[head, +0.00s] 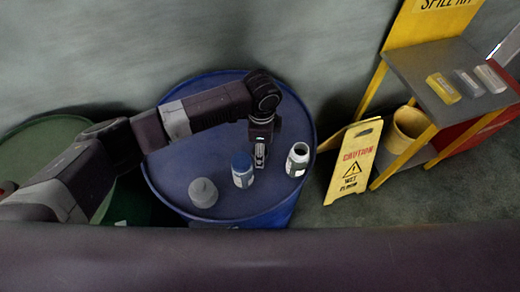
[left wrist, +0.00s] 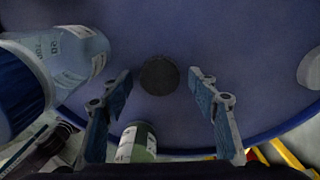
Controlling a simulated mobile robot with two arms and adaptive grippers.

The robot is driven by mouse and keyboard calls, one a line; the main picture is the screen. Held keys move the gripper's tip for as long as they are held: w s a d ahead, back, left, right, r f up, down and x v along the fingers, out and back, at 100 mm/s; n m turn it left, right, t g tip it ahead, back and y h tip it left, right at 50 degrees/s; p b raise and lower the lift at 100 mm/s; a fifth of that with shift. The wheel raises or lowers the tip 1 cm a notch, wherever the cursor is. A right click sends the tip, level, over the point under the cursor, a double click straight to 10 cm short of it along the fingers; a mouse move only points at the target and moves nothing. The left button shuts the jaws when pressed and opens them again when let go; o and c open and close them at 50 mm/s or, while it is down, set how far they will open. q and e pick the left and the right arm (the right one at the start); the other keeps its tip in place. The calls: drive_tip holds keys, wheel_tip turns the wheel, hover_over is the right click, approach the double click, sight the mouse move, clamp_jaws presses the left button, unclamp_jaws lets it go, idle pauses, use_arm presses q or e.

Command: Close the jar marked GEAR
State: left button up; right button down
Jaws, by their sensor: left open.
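My left gripper (head: 260,160) points down over the blue drum top, between two jars in the head view. In the left wrist view its fingers (left wrist: 160,100) are open and empty. A dark round lid-like disc (left wrist: 159,76) lies on the drum ahead of and between the fingertips. A white jar with a dark open mouth (head: 297,160) stands right of the gripper. A blue-topped jar (head: 242,170) stands to the left; it also shows large in the left wrist view (left wrist: 75,55). I cannot read GEAR on any label. My right gripper is out of view.
The jars stand on a blue drum (head: 190,150), with a green drum (head: 40,140) at left. A yellow caution sign (head: 354,160), a yellow bucket (head: 408,128) and a grey shelf (head: 430,65) stand at right. Another labelled jar (left wrist: 137,143) shows low in the wrist view.

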use_arm(q)
drive_tip(key=c, duration=0.8)
drive_tip(key=shift+r, duration=0.1)
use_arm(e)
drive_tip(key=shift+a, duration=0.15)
